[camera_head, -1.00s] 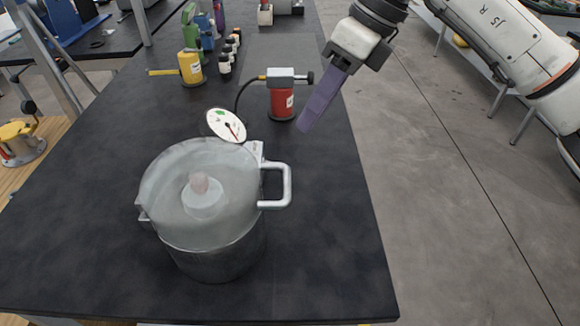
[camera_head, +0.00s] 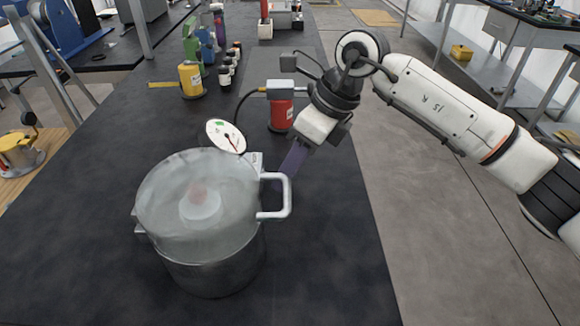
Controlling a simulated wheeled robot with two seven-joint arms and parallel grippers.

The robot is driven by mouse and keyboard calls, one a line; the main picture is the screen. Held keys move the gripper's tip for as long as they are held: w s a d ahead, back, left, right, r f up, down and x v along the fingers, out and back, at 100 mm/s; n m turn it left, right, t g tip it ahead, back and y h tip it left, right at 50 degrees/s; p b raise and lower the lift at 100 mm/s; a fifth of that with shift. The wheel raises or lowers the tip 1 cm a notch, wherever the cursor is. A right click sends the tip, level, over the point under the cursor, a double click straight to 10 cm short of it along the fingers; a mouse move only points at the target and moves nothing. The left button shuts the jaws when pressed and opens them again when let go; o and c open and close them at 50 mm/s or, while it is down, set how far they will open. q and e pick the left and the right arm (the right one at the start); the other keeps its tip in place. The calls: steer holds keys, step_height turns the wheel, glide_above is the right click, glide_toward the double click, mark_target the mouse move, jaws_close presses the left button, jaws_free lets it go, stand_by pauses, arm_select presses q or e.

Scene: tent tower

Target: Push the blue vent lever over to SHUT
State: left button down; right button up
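A grey metal pot (camera_head: 210,265) with a cloudy domed lid (camera_head: 165,205) stands on the dark table. A white dial gauge (camera_head: 222,134) and a pale bracket handle (camera_head: 288,195) are on it. I cannot make out a blue vent lever on the pot. My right gripper (camera_head: 279,182) has purple fingers that point down and left, at the handle's upper edge; whether they touch it I cannot tell. The finger tips are partly hidden, and I cannot tell whether they are open. My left gripper is not in view.
A red canister (camera_head: 280,112) with a black hose stands just behind my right gripper. A yellow canister (camera_head: 191,80), a blue object (camera_head: 206,44) and several small bottles stand farther back left. The table (camera_head: 335,260) is clear right of the pot.

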jaws_close()
steer(key=shift+s+f+m+b, duration=0.15)
steer(key=shift+m+b, duration=0.15)
steer(key=shift+b, duration=0.2)
steer(key=shift+s+a+m+t, duration=0.1)
steer(key=shift+m+t, duration=0.2)
steer(key=shift+s+b, duration=0.1)
steer(key=shift+b, duration=0.2)
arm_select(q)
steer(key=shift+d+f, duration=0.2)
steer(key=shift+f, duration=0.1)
arm_select(e)
jaws_free()
